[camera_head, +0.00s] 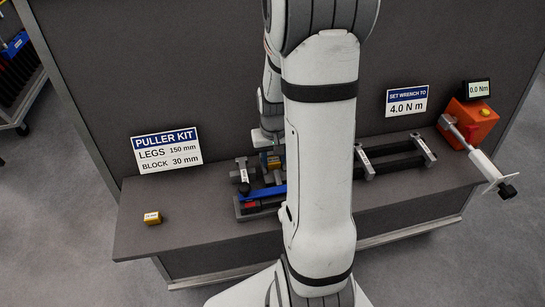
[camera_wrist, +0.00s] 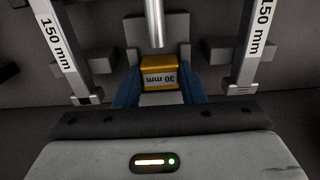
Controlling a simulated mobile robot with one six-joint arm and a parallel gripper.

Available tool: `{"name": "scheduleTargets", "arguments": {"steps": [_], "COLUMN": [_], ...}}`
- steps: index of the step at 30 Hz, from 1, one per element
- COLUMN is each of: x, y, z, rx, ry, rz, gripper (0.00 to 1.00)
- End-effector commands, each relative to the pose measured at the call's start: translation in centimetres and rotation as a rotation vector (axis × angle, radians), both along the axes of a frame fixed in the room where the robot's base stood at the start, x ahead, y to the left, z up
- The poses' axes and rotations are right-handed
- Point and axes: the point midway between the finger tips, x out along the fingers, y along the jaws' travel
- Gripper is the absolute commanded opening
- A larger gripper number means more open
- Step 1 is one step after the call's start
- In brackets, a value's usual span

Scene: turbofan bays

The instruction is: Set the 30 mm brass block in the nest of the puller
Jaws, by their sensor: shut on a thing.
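My gripper (camera_wrist: 160,97) is shut on the yellow brass block (camera_wrist: 158,74), with one blue finger at each side. The block's "30 mm" label reads upside down in the wrist view. The block also shows as a small yellow patch in the head view (camera_head: 274,161). Two puller legs marked "150 mm" stand left (camera_wrist: 62,45) and right (camera_wrist: 250,45) of the block in the wrist view. The puller's metal screw (camera_wrist: 155,25) points towards the block, its tip just above the block in the picture. Whether the block touches the nest cannot be told. My arm hides part of the puller.
Another brass block (camera_head: 152,217) lies on the bench's left end. A "PULLER KIT" sign (camera_head: 166,149) reads legs 150 mm, block 30 mm. An orange unit (camera_head: 470,120) with a wrench and a 0.0 Nm display stands at the right.

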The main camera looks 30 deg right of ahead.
Motion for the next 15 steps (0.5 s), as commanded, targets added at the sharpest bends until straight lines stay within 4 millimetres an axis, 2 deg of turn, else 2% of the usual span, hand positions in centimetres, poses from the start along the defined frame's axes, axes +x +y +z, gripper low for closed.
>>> {"name": "scheduleTargets", "arguments": {"steps": [2, 3, 11, 15], "x": [0.02, 0.02, 0.02, 0.02], "y": [0.0, 0.0, 0.03, 0.03], "z": [0.05, 0.05, 0.03, 0.02], "rx": [0.0, 0.0, 0.0, 0.0], "ry": [-0.001, -0.001, 0.0, 0.0], "rz": [0.0, 0.0, 0.001, 0.001], "gripper": [0.05, 0.38, 0.6, 0.61]}}
